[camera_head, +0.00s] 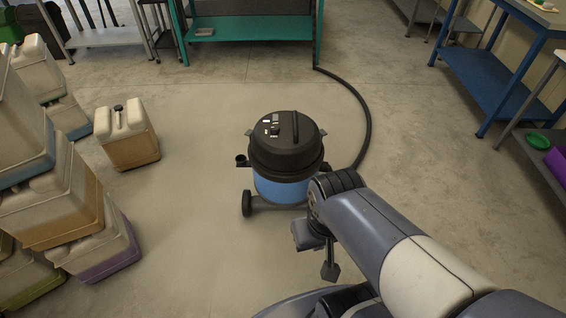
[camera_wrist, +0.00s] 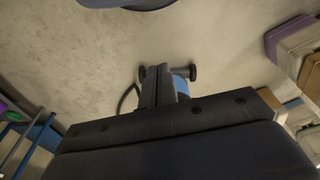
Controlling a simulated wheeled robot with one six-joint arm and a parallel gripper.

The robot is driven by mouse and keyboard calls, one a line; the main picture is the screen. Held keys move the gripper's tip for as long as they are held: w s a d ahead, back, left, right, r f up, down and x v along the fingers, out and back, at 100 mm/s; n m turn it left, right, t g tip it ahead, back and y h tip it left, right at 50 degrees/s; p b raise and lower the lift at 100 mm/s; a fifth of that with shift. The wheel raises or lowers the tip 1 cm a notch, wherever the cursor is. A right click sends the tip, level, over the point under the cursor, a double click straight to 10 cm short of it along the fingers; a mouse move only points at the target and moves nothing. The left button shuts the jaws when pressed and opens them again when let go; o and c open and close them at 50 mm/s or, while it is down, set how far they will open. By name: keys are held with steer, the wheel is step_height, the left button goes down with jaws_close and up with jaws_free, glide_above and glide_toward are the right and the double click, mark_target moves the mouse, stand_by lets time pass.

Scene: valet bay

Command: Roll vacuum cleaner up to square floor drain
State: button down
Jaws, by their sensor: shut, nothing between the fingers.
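The vacuum cleaner (camera_head: 287,150) stands upright on the concrete floor in the middle of the head view. It has a black lid, a blue drum and small dark wheels. Its black hose runs from behind it to the back. My gripper (camera_head: 330,270) is in front of the vacuum, a little to its right in the picture, apart from it and empty. In the wrist view my gripper (camera_wrist: 166,75) shows its two fingers together, hiding most of the vacuum (camera_wrist: 182,74). I see no square floor drain in either view.
Pale jerrycans with coloured bases stand stacked at the left, one alone (camera_head: 127,135) nearer the vacuum. A green bench (camera_head: 250,28) stands at the back and a blue bench (camera_head: 485,80) at the right. Floor left of and behind the vacuum is open.

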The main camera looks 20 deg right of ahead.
steer(key=c, duration=1.9)
jaws_free()
steer(key=shift+w+a+f, duration=0.15)
steer(key=shift+a+f, duration=0.05)
steer(key=shift+f, duration=0.1)
steer(key=shift+o, duration=1.3)
steer(key=w+a+f+y+b, duration=0.3)
steer(key=w+a+f+b, duration=0.3)
steer(key=f, duration=0.3)
steer(key=shift+w+a+f+m+y, duration=0.4)
steer(key=shift+w+a, duration=0.1)
steer(key=shift+w, duration=0.4)
steer(key=w+f+m+b, duration=0.2)
steer(key=w+f+b, duration=0.2)
steer(key=f, duration=1)
steer(key=w+a+f+m+b, duration=0.1)
steer(key=w+f+m+b, duration=0.2)
steer(key=f, duration=1.1)
steer(key=w+b, duration=0.2)
steer(key=shift+f+m+h+b, duration=0.3)
steer(key=shift+f+h, duration=0.05)
steer(key=shift+h, duration=0.05)
steer(key=shift+w, duration=0.1)
